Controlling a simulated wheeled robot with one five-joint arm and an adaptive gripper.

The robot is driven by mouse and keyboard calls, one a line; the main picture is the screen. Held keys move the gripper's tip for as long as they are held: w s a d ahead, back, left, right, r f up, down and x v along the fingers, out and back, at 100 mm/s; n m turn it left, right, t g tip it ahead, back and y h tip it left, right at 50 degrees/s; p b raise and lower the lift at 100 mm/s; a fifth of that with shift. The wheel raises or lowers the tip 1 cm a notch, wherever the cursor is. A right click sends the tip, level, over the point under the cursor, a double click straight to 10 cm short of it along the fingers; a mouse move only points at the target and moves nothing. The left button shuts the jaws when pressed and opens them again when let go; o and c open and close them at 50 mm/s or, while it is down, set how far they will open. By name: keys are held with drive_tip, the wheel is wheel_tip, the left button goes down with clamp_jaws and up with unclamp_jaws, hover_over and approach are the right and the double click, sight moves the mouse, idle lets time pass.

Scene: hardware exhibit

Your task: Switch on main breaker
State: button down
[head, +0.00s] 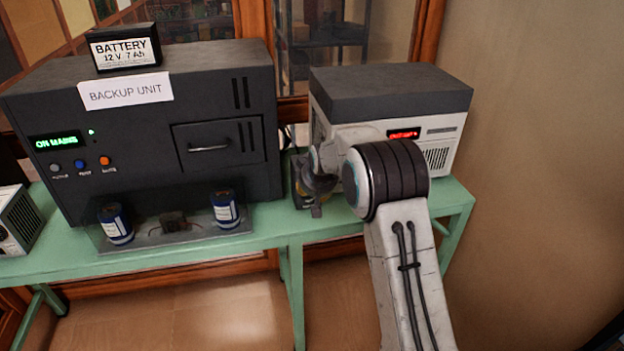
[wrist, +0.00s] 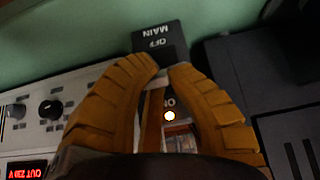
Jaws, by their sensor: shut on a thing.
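The main breaker (wrist: 158,38) shows in the wrist view as a dark block marked MAIN and OFF, upside down. An ON mark and a lit orange-white lamp show between my fingers. My gripper (wrist: 166,72) has its two orange ribbed fingers closed in at the tips, against the breaker. The part gripped, apparently its lever, is mostly hidden, so its exact position is unclear. In the head view my gripper (head: 314,198) is low at the left front of a white unit with a dark top (head: 440,125); my arm hides much of it.
The dark backup unit (head: 225,90) stands close on the left, with a battery (head: 125,50) on top. Two blue cylinders (head: 116,225) (head: 226,210) stand on a plate at the front of the green table (head: 270,238). A black knob (wrist: 50,109) shows on the white panel.

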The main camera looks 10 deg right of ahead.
drive_tip(key=shift+w+d+r+g+p, duration=0.25)
drive_tip(key=shift+r+g+p, duration=0.15)
drive_tip(key=shift+p, duration=0.8)
drive_tip(key=shift+w+r, duration=0.15)
drive_tip(key=c, duration=1.3)
unclamp_jaws()
drive_tip(key=shift+d, duration=0.2)
drive_tip(key=shift+o, duration=1.2)
drive_tip(key=shift+a, duration=0.15)
drive_tip(key=shift+f, duration=0.2)
drive_tip(key=shift+a, duration=0.1)
drive_tip(key=v, duration=1.2)
